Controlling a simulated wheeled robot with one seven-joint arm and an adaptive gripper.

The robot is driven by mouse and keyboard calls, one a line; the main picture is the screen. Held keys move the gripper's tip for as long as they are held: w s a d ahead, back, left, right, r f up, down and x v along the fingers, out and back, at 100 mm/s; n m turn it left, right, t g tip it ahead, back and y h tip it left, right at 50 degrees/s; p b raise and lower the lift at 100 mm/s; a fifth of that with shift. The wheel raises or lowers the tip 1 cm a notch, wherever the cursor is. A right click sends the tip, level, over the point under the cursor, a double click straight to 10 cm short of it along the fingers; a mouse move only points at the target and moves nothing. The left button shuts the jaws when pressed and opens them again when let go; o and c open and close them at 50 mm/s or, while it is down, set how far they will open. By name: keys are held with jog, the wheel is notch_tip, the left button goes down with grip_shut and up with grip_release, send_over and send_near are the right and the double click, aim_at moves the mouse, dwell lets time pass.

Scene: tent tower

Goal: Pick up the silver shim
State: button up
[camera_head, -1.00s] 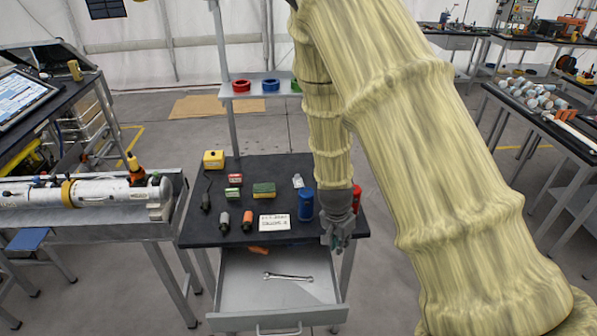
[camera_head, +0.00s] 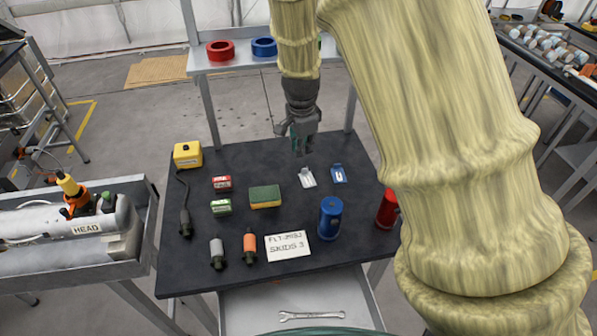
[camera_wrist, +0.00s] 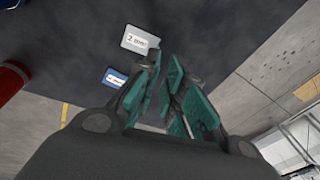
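The silver shim (camera_head: 307,178) lies flat on the dark tabletop, right of the sponge and left of the blue shim (camera_head: 339,173). In the wrist view the silver shim (camera_wrist: 140,40) shows above the fingertips with dark print on it, and the blue shim (camera_wrist: 115,78) is below and left of it. My gripper (camera_head: 302,146) hangs above the far part of the table, behind the silver shim and apart from it. In the wrist view my gripper (camera_wrist: 165,60) has a narrow gap between its teal fingers, with nothing in it.
The blue can (camera_head: 330,218) and red can (camera_head: 388,208) stand on the right. A sponge (camera_head: 265,197), small boxes and a label card (camera_head: 288,245) lie left and in front. Shelf posts rise behind the table. The drawer (camera_head: 250,310) is open and holds a wrench.

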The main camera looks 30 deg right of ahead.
aim_at(304, 169)
jog(key=f, duration=0.3)
jog(key=f+p, duration=0.1)
jog(key=shift+w+d+f, duration=0.2)
jog(key=shift+d+f, duration=0.05)
jog(key=shift+f, duration=0.1)
jog(key=shift+s+d+f+p, duration=0.15)
jog(key=shift+s+f+p, duration=0.15)
jog(key=shift+s+p, duration=0.15)
jog(key=f, duration=0.1)
jog(key=w+f+p, duration=0.1)
jog(key=f, duration=0.1)
jog(key=shift+w, duration=0.1)
jog(key=shift+d+f, duration=0.1)
jog(key=shift+f, duration=0.35)
jog(key=shift+f, duration=0.1)
grip_shut()
